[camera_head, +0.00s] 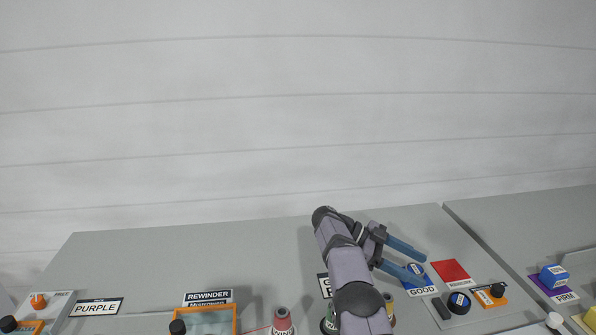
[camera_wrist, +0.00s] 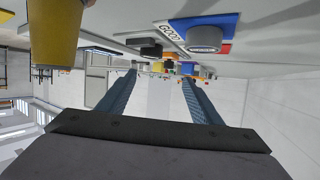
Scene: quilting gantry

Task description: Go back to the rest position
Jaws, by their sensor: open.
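My gripper (camera_head: 414,262) is at the end of my purple-grey arm, over the right part of the grey table (camera_head: 250,258) in the head view. Its two blue fingers are spread apart and point to the right, near the blue GOOD pad (camera_head: 420,285). Nothing shows between them. In the wrist view my gripper (camera_wrist: 158,82) also has its fingers apart and empty. That view looks upside down, with the GOOD label (camera_wrist: 170,38) and a round grey-topped thing (camera_wrist: 205,38) at the top. My arm hides part of the table's front.
A red pad (camera_head: 450,272), a dark round knob (camera_head: 459,302) and an orange-based black knob (camera_head: 491,294) lie to the right. The table's back middle is clear.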

